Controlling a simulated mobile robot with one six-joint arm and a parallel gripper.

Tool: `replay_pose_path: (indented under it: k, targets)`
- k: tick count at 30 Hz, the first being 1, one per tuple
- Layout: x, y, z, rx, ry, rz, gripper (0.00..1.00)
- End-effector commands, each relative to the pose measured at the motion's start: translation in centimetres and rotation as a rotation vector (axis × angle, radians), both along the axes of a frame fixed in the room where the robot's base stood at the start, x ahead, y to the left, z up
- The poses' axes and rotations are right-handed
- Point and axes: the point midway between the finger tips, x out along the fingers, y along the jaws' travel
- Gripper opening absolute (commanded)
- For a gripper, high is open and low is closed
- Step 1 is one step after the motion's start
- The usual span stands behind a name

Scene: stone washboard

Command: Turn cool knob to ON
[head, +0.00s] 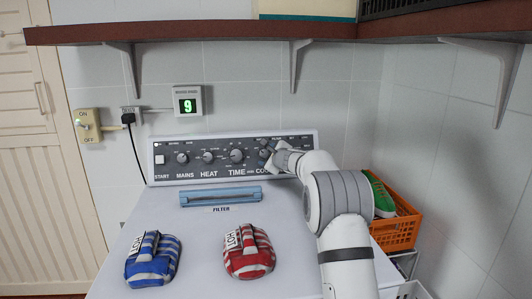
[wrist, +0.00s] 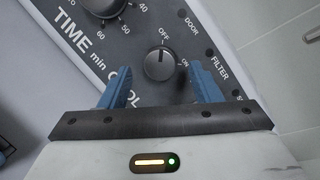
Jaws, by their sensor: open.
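The cool knob (wrist: 159,65) is a round dark knob on the black control panel (wrist: 185,110), seen in the wrist view. My gripper (wrist: 160,70) is open, with one blue finger on each side of the knob and visible gaps between. The fingers do not appear to touch it. In the head view, my gripper (head: 270,157) is at the right part of the panel (head: 220,172) and largely covers the cool knob.
The time knob (head: 237,156), heat knob (head: 208,157) and mains knob (head: 182,158) sit left along the panel. A blue filter handle (head: 220,196) and blue (head: 152,262) and red (head: 247,253) striped bundles lie on the machine top. A brown shelf (head: 230,32) overhangs; an orange crate (head: 397,234) stands right.

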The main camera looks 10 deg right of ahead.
Motion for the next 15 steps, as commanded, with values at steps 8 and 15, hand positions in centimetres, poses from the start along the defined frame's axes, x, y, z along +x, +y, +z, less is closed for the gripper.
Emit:
replay_pose_path:
  k: [8, 15]
  targets:
    - [2.3, 0.7, -0.5, -0.001, 0.000, 0.002, 0.57]
    - [2.6, 0.8, -0.7, -0.002, 0.000, 0.002, 0.57]
